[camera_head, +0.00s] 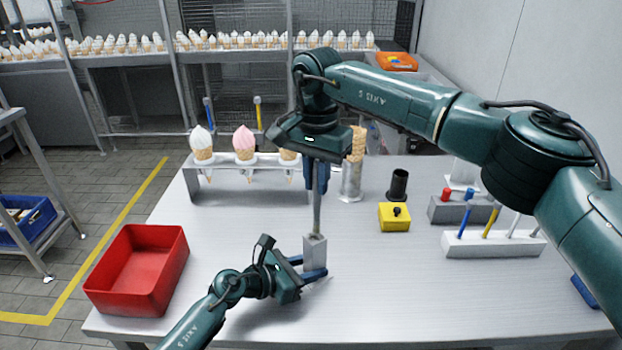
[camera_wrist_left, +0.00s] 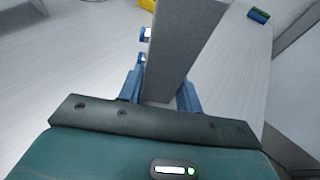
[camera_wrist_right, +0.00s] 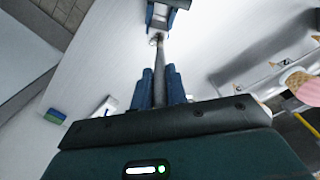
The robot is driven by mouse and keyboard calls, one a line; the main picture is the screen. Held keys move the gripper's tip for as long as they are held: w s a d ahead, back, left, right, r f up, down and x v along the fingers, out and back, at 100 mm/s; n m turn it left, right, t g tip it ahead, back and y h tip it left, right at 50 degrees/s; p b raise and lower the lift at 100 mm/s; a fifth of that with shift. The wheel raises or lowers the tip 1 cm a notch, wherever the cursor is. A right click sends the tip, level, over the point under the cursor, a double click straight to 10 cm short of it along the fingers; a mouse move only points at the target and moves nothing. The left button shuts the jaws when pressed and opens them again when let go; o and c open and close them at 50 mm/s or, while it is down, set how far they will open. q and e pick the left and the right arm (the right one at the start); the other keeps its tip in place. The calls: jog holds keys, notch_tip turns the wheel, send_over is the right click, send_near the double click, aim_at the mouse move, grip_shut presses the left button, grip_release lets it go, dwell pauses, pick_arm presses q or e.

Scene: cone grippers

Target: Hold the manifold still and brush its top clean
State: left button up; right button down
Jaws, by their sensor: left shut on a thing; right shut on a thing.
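The manifold, a light grey upright block (camera_head: 315,251), stands at the front middle of the table. My left gripper (camera_head: 307,268) is shut on it from the left, low down, with a blue finger on each side. The block also fills the gap between the fingers in the left wrist view (camera_wrist_left: 183,45). My right gripper (camera_head: 317,180) points down above the manifold, shut on the brush, a thin grey stick (camera_head: 317,212). In the right wrist view the brush (camera_wrist_right: 159,75) runs down to the manifold's top. Its bristles are too small to make out, and I cannot tell whether they touch.
A red bin (camera_head: 138,268) stands at the left. A cone rack (camera_head: 240,162) is at the back left. A yellow block (camera_head: 394,217), a black cup (camera_head: 399,184) and a white holder with pens (camera_head: 490,243) stand to the right. The table around the manifold is clear.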

dwell(0.5)
jog(key=shift+s+a, duration=0.65)
jog(key=shift+a, duration=0.2)
jog(key=shift+w+d, duration=0.1)
jog(key=shift+w+d, duration=0.6)
jog(key=shift+d, duration=0.25)
jog(key=shift+s+a, duration=0.1)
jog(key=shift+a, duration=0.05)
jog(key=shift+s+a+f, duration=0.1)
jog(key=shift+s+a, duration=0.5)
jog(key=shift+a, duration=0.2)
jog(key=shift+w+d, duration=0.65)
jog(key=shift+d, duration=0.3)
